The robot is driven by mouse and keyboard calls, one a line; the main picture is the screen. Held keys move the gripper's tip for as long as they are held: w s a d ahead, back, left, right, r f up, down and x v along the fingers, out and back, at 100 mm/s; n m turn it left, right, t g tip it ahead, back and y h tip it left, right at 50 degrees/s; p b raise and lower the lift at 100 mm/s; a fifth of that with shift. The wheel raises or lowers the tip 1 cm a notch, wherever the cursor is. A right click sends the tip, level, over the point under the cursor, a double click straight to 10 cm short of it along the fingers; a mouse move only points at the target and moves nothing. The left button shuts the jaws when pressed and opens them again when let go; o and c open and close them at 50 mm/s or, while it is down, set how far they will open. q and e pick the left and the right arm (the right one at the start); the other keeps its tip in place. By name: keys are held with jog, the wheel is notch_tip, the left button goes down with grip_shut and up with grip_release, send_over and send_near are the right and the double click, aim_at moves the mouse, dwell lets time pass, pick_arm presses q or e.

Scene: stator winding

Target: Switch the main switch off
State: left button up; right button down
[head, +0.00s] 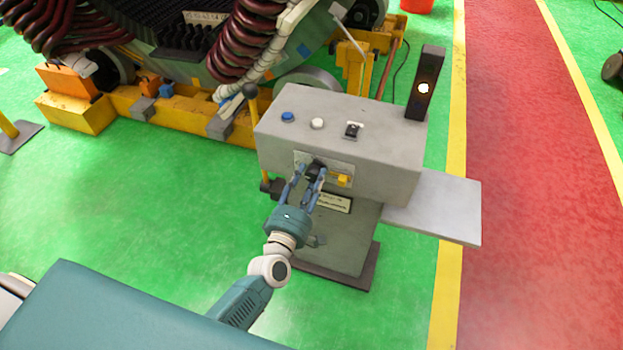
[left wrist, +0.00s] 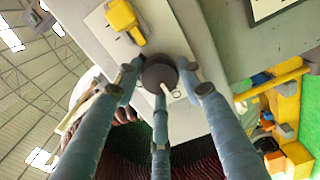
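The grey control box (head: 340,135) has a light plate on its front with a black rotary knob (head: 316,169) and a yellow handle (head: 343,180) to its right. No label tells me which is the main switch. My left gripper (head: 313,178) is at the black knob, its fingers around it. In the left wrist view the fingertips (left wrist: 160,75) close around the rim of the dark round knob (left wrist: 156,70), which has a pale pointer. The yellow handle (left wrist: 125,18) is beside it, clear of the fingers. My right gripper is not in view.
The box top carries a blue button (head: 288,117), a white button (head: 317,123) and a small black toggle (head: 354,130). A black post with a lit lamp (head: 425,85) stands at the right corner. A grey side shelf (head: 440,206) juts right. The stator machine (head: 190,50) stands behind.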

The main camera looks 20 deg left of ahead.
pick_arm(q)
jog(key=shift+o, duration=1.2)
jog(key=shift+a, duration=0.15)
jog(key=shift+s+f, duration=0.1)
jog(key=shift+s, duration=0.15)
jog(key=s, duration=1.1)
jog(key=shift+s+a, duration=0.2)
jog(key=shift+s, duration=0.1)
